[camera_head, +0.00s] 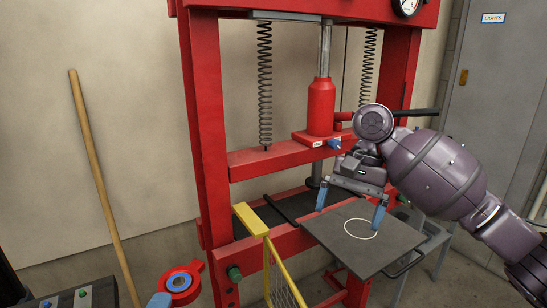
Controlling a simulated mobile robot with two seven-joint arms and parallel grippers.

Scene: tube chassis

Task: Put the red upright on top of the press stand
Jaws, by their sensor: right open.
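A red ring-shaped piece with a blue round centre (181,283) shows at the bottom left; I cannot tell for certain whether it is the red upright. The press stand seems to be the dark flat plate with a white circle (408,238) at the front of the red press. Its top is bare. My right gripper (350,206) is open and empty above the back part of this plate, its two blue fingertips spread and pointing down. A blue tip at the bottom edge (160,300), beside the red piece, may belong to my left gripper; the rest is out of frame.
The red press frame (205,130) stands behind the plate, with springs and a red ram (321,105). A yellow-topped guard (250,220) stands left of the plate. A wooden pole (100,180) leans on the wall. A dark control box (80,295) is at the lower left.

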